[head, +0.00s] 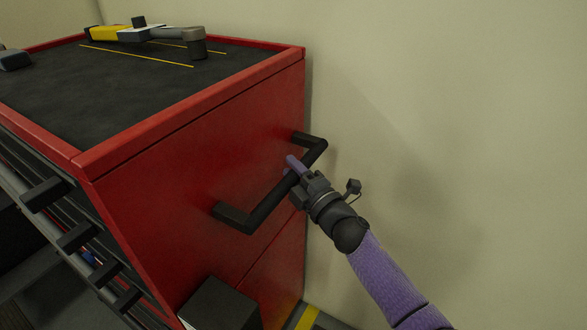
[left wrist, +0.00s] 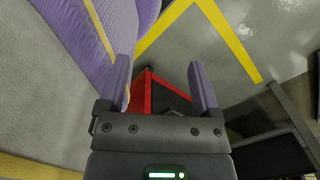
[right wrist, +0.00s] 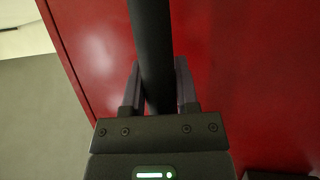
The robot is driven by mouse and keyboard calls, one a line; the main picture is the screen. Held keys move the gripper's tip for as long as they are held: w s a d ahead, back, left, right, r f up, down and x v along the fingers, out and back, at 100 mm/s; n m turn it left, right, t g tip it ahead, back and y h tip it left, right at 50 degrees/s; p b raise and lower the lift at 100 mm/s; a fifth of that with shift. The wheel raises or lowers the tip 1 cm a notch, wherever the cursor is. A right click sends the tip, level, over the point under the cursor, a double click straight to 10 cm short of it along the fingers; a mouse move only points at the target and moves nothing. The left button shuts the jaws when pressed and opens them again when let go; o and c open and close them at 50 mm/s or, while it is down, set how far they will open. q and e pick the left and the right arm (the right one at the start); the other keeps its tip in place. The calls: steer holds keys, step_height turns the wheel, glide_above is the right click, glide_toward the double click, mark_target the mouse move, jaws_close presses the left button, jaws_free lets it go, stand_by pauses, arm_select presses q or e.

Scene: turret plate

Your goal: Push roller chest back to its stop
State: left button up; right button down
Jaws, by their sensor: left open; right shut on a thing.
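The red roller chest (head: 180,190) stands in the left and middle of the head view, with a black mat top. A black bar handle (head: 262,212) is fixed on its side panel. My right gripper (head: 294,172) is shut on this handle, near its far end. In the right wrist view the handle (right wrist: 152,45) runs between the two fingers, with the red panel (right wrist: 240,70) behind it. My left gripper (left wrist: 163,88) shows only in its wrist view. It is open and empty, above the floor, with a red edge visible beyond its fingers.
A yellow and grey tool (head: 150,34) lies on the chest top, along with yellow lines. A pale wall (head: 450,120) stands close behind the chest. Drawers with black handles (head: 78,237) are on the front. Yellow floor lines (left wrist: 230,42) show in the left wrist view.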

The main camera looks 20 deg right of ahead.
steer(key=c, duration=0.8)
jaws_free()
steer(key=shift+a+f, duration=0.15)
steer(key=shift+a, duration=0.05)
steer(key=o, duration=0.4)
steer(key=shift+a, duration=0.1)
steer(key=shift+o, duration=0.2)
steer(key=shift+r, duration=0.25)
steer(key=shift+s, duration=0.15)
arm_select(q)
steer(key=shift+w+d+r+p, duration=0.5)
steer(key=shift+w+r+p, duration=0.2)
steer(key=shift+r+p, duration=0.15)
arm_select(e)
steer(key=v, duration=0.9)
steer(key=shift+s+d+f, duration=0.25)
steer(key=shift+s, duration=0.05)
arm_select(q)
steer(key=shift+a, duration=0.1)
